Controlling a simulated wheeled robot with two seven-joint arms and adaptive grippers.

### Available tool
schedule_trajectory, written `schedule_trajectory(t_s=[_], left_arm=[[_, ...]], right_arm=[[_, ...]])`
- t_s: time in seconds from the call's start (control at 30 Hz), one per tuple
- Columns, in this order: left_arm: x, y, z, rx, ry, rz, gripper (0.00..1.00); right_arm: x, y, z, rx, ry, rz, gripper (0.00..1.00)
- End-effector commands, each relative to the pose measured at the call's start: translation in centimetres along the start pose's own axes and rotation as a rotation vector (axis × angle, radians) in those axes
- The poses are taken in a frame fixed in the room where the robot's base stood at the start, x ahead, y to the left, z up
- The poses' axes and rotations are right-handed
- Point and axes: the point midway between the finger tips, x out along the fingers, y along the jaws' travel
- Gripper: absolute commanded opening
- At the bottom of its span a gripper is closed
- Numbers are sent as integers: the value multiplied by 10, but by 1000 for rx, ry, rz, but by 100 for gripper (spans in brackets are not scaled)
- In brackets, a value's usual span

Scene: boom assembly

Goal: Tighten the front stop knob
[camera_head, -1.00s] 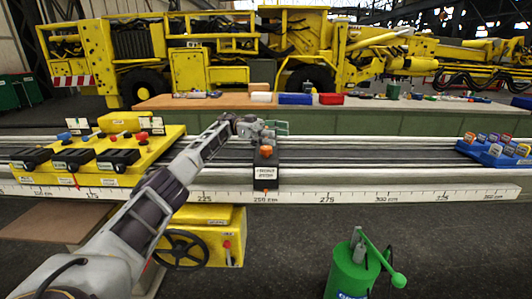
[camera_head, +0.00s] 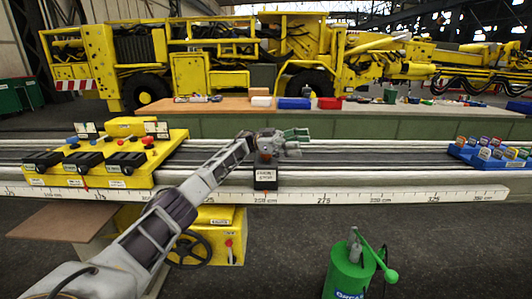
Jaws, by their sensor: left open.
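The front stop is a small black block (camera_head: 265,179) with a white label, sitting on the rail at about the 250 cm mark. My left gripper (camera_head: 302,139) has green fingers and is open, pointing to the right. It is just above and right of the stop. My right gripper is not in view.
A long rail with a centimetre scale (camera_head: 380,196) runs across. A yellow control box (camera_head: 145,175) with black handles stands left, and a blue tray (camera_head: 468,154) of labelled parts stands right. A green pump (camera_head: 347,277) stands in front. Yellow machinery fills the back.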

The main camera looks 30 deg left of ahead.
Motion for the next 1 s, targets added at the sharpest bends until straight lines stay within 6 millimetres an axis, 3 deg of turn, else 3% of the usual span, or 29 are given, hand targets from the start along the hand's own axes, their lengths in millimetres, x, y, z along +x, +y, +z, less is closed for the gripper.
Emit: schedule_trajectory(t_s=[0.37, 0.63, 1.0], left_arm=[[51, -15, 4, 102, 122, -107, 65], [88, -28, 2, 198, 236, -276, 65], [104, -41, -5, 282, 331, -573, 65]], right_arm=[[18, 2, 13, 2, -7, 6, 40], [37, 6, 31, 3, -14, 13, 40], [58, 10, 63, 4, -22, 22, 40]])
